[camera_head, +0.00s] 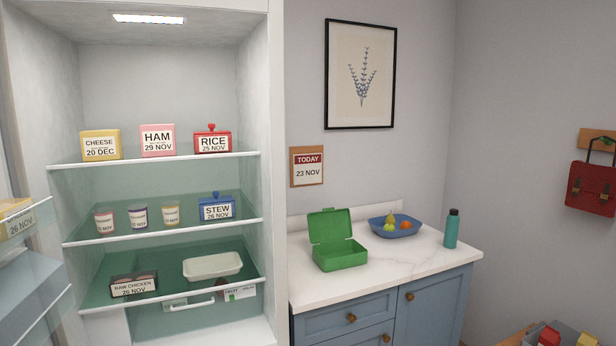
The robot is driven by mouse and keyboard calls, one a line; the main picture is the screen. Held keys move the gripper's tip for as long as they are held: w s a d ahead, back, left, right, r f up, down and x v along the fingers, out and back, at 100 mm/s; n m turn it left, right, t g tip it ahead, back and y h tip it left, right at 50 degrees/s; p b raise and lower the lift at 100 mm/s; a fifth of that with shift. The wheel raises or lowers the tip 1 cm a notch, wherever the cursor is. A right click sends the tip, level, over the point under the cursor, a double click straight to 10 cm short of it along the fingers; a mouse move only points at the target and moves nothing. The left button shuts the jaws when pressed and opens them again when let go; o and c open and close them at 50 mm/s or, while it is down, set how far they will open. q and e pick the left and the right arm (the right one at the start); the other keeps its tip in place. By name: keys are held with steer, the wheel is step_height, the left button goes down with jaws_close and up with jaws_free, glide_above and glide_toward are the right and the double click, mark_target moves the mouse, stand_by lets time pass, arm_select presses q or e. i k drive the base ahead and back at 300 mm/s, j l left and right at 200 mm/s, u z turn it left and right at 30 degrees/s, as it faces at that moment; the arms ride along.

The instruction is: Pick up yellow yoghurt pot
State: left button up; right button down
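The yellow yoghurt pot (171,214) stands upright on the middle glass shelf (160,236) of the open fridge. It is the rightmost of three small pots, with a purple-topped pot (138,216) and a pink-topped pot (104,221) to its left. The blue STEW box (216,208) stands close to its right. The pot carries a small date label that is too small to read surely. Neither of my grippers shows in the head view.
Above are a CHEESE box (100,145), HAM box (157,141) and RICE box (212,142). Below are raw chicken (134,286) and a white tray (212,267). The open door's shelves (25,285) stand at left. A green lunchbox (338,255) sits on the counter (380,268).

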mark_target(171, 209)
steer(key=i+l+u, duration=0.15)
steer(key=i+l, duration=1)
steer(key=k+j+u, duration=0.1)
steer(key=j, duration=0.3)
steer(key=k+j+u, duration=0.1)
steer(key=j, duration=0.25)
steer(key=k+j+u, duration=0.1)
steer(key=k+j, duration=0.15)
steer(key=j, duration=0.15)
steer(key=k+j+u, duration=0.1)
steer(key=j, duration=0.35)
steer(key=k+j+u, duration=0.1)
steer(key=j, duration=0.3)
